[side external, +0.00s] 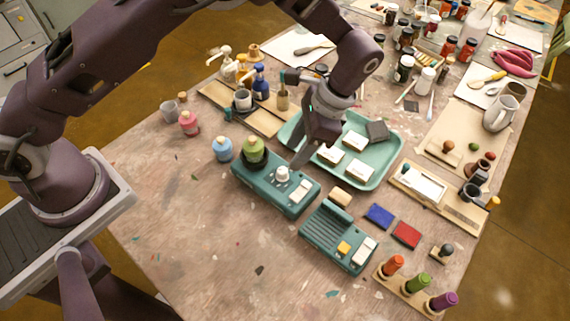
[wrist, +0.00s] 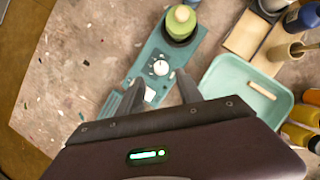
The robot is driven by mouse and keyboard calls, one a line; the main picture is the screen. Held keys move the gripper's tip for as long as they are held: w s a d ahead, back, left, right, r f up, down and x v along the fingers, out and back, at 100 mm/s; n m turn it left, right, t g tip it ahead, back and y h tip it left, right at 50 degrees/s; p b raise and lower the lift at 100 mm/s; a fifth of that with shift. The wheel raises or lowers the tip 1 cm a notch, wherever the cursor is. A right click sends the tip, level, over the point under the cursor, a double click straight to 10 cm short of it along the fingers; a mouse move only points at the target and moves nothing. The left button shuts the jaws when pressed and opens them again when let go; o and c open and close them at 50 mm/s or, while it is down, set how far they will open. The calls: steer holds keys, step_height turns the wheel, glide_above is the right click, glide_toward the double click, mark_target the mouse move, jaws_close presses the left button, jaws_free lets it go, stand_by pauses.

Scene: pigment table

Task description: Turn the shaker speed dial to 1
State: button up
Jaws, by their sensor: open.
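The shaker (side external: 300,197) is a long teal box on the table with a green bottle (side external: 254,149) standing in the dark holder at its far left end. Its white speed dial (side external: 282,173) is on top near the middle, with a white switch beside it. The wrist view shows the dial (wrist: 160,68) with small marks around it, too small to read. My gripper (side external: 299,161) is open and empty, above the shaker close to the dial. In the wrist view, the dial shows just beyond the gap between my fingertips (wrist: 161,90), apart from both.
A mint tray (side external: 378,183) with pale blocks lies right behind the shaker. A second teal device (side external: 320,241) with a yellow button stands in front of it. Pink (side external: 189,123) and blue (side external: 222,149) bottles stand to the left. The table's front left is clear.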

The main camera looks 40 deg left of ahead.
mark_target(283, 170)
steer(key=x, duration=0.6)
steer(key=shift+s+a+f, duration=0.1)
steer(key=shift+a+f, duration=0.05)
steer(key=shift+f, duration=0.1)
steer(key=shift+c, duration=0.4)
jaws_close()
